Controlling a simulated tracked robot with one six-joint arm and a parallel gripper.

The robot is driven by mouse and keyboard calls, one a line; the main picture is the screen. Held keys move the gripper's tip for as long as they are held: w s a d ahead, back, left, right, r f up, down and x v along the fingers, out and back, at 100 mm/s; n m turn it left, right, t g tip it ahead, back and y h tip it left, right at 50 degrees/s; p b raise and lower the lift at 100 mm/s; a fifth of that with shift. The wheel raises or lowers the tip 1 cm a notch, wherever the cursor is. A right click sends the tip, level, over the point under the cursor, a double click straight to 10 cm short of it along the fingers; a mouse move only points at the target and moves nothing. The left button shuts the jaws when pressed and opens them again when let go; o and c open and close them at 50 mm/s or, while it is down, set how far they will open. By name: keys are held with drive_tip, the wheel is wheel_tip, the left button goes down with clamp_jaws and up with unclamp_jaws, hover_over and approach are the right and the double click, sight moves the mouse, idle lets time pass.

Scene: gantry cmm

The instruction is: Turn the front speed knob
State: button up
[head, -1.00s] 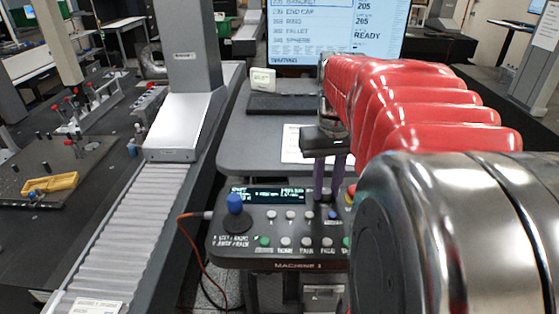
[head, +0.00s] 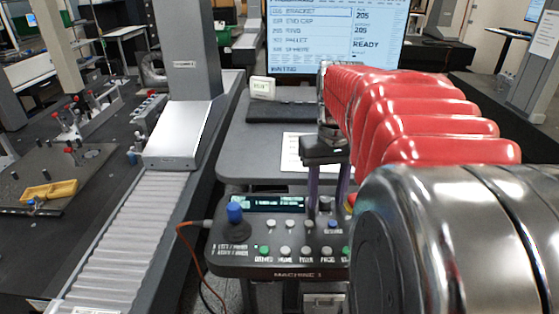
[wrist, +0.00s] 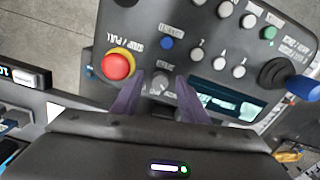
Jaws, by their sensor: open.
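The front speed knob is a grey round knob (wrist: 160,82) on the dark control panel (wrist: 100,45), beside the red stop button, in the wrist view. Its dark top (head: 325,203) also shows in the head view. My gripper (wrist: 160,78) is open, with one purple finger on each side of the knob. I cannot tell whether either finger touches it. In the head view my gripper (head: 326,196) points down over the right part of the panel, and my arm hides the panel's right end.
The red stop button (wrist: 118,64) is close to the left finger in the wrist view. A blue-topped joystick (head: 235,213), push buttons (head: 285,250) and a small display (head: 267,204) share the panel. A monitor (head: 335,35) stands behind, and a conveyor (head: 140,230) runs to the left.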

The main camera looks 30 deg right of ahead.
sight(327, 201)
wheel_tip(327, 201, up, 14)
drive_tip(key=shift+f, duration=0.2)
idle(0.4)
drive_tip(key=shift+s, duration=0.1)
idle(0.4)
